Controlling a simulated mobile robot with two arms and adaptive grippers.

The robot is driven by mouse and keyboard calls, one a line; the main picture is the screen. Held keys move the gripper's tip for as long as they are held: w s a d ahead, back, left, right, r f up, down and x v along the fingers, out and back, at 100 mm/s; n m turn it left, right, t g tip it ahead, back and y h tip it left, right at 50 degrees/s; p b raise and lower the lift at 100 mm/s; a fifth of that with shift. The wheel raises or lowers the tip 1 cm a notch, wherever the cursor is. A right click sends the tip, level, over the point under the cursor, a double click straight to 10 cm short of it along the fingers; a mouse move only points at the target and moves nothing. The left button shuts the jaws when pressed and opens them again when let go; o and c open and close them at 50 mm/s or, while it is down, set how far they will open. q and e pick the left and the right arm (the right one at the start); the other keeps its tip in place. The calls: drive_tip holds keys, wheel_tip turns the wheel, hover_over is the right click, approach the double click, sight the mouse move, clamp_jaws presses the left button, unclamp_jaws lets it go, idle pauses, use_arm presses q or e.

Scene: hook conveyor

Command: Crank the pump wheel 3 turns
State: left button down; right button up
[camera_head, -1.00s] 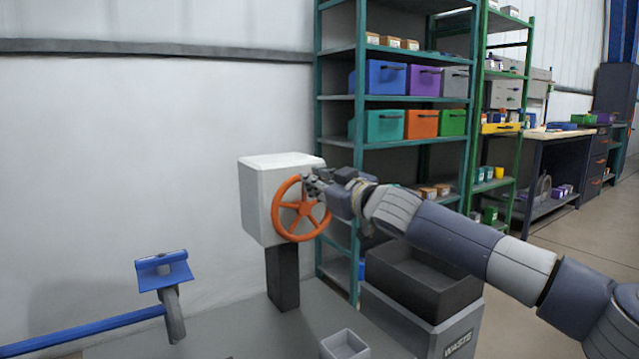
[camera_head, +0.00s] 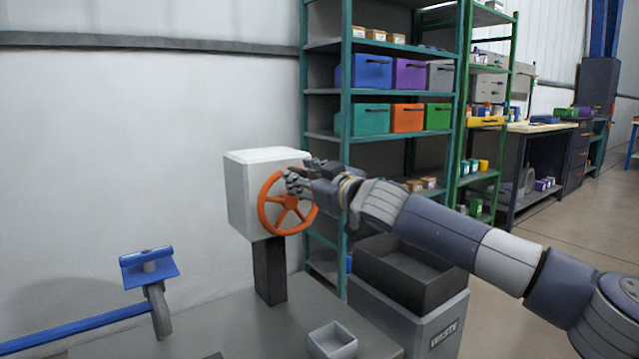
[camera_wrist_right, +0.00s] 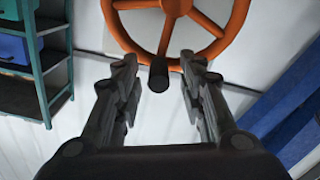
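The orange pump wheel (camera_head: 284,229) is mounted on the right-hand face of a white box (camera_head: 243,190) on a dark post. In the right wrist view the wheel (camera_wrist_right: 229,38) has a dark handle knob (camera_wrist_right: 159,77) pointing toward me. My right gripper (camera_head: 290,183) is at the upper part of the wheel in the head view. In the wrist view the right gripper (camera_wrist_right: 160,66) is open, with one finger on each side of the knob. Gaps show between the knob and both fingers. My left gripper is not in view.
The post stands on a grey table (camera_head: 215,310). A small grey tray (camera_head: 333,341) sits near its front. A blue bracket (camera_head: 148,266) is at the left. A waste bin (camera_head: 425,322) stands right of the table, below my right arm. Teal shelves (camera_head: 346,140) are behind.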

drive_tip(key=v, duration=1.1)
drive_tip(key=shift+s, duration=0.15)
